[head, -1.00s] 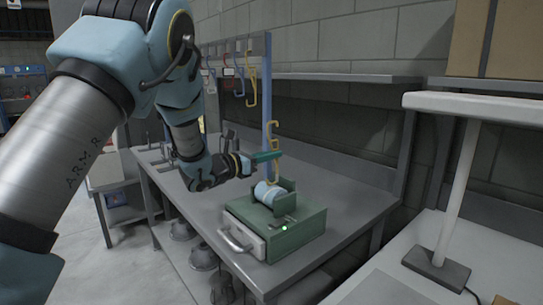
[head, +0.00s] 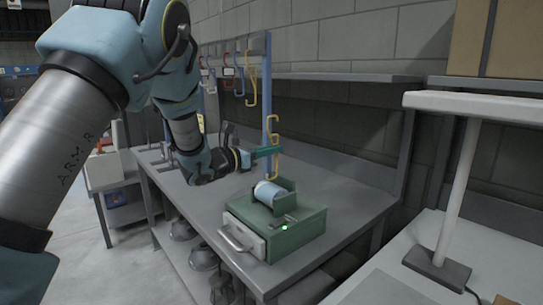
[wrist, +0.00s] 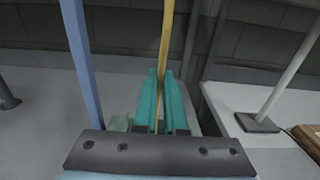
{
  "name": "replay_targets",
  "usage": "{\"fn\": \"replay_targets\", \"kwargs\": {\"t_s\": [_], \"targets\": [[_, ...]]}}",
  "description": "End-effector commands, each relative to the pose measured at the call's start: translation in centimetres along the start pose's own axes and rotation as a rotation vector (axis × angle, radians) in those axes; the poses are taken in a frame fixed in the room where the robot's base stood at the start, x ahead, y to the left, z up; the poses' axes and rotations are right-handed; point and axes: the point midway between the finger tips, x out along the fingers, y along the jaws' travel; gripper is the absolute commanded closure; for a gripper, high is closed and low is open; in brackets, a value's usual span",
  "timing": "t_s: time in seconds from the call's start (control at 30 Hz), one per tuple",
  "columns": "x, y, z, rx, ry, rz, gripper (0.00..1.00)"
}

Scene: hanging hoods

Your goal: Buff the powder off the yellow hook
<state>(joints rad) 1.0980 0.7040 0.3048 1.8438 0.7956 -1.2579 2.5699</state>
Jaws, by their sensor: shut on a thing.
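My gripper (head: 268,152) is shut on a yellow hook (head: 273,171), which it holds upright above the work table. In the wrist view, the hook (wrist: 166,45) runs up between the two teal fingers (wrist: 160,78). The hook's lower end is near the back of a pale blue roller (head: 266,192) on a green machine (head: 310,224). I cannot tell whether hook and roller touch. A small green light glows on the machine. Any powder on the hook is too small to see.
A rack with a blue post (head: 267,85) stands behind my gripper; several coloured hooks hang from it, including another yellow one (head: 251,88). The grey table (head: 350,205) is clear right of the machine. A white lamp (head: 460,185) stands at the right.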

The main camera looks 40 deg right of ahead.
Motion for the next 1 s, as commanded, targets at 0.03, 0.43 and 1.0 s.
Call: {"fn": "replay_targets", "kwargs": {"t_s": [0.03,0.43,1.0], "targets": [[0.0,0.0,0.4,0.001,-0.002,0.000,1.00],[0.0,0.0,3.5,0.002,-0.003,-0.001,1.00],[0.0,0.0,4.6,0.000,-0.001,0.001,1.00]]}}
